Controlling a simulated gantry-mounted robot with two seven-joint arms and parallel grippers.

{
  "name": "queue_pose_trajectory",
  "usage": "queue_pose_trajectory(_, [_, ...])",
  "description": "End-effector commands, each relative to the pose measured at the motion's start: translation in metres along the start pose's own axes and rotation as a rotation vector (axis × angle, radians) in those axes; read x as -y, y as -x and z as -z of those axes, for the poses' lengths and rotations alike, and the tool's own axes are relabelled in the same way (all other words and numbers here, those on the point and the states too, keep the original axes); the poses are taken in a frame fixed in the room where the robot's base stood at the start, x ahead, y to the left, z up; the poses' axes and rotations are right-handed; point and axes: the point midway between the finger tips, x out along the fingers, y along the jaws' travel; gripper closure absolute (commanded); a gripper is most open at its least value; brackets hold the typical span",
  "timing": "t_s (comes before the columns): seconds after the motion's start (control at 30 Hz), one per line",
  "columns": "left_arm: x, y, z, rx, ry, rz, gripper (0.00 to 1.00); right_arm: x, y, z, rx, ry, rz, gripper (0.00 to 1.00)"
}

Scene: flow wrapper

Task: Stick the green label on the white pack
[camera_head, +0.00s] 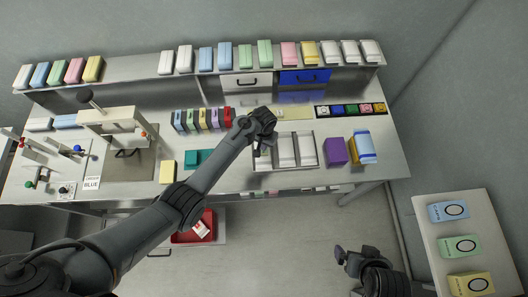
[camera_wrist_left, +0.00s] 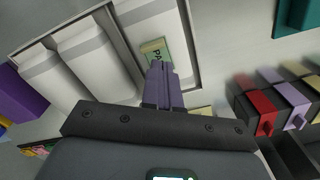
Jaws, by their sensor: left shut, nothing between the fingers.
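White packs (camera_head: 285,151) lie side by side in a shallow tray (camera_head: 284,170) on the bench. In the left wrist view, a small pale green label (camera_wrist_left: 153,47) with dark lettering lies on one white pack (camera_wrist_left: 150,20), the pack nearest the teal block. My left gripper (camera_wrist_left: 160,70) is shut and empty, its fingertips right at the label's edge; I cannot tell whether they touch it. In the head view my left gripper (camera_head: 260,147) is over the tray's left end and hides that pack. My right gripper (camera_head: 341,256) hangs low at the bottom right, away from the bench.
A purple block (camera_head: 336,151) and a blue-and-yellow stack (camera_head: 363,147) stand right of the tray. A teal block (camera_head: 198,158) and a row of coloured boxes (camera_head: 203,118) are to its left. A strip of coloured squares (camera_head: 350,110) lies behind. A side table (camera_head: 487,210) holds labelled packs.

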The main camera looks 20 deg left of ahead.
Motion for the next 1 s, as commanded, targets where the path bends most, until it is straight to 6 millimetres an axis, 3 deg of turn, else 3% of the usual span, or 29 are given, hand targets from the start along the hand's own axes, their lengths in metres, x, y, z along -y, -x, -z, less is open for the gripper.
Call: queue_pose_trajectory(1.0, [0.000,-0.017,0.000,0.000,0.000,0.000,1.00,0.003,-0.011,-0.003,-0.001,-0.009,0.007,0.01])
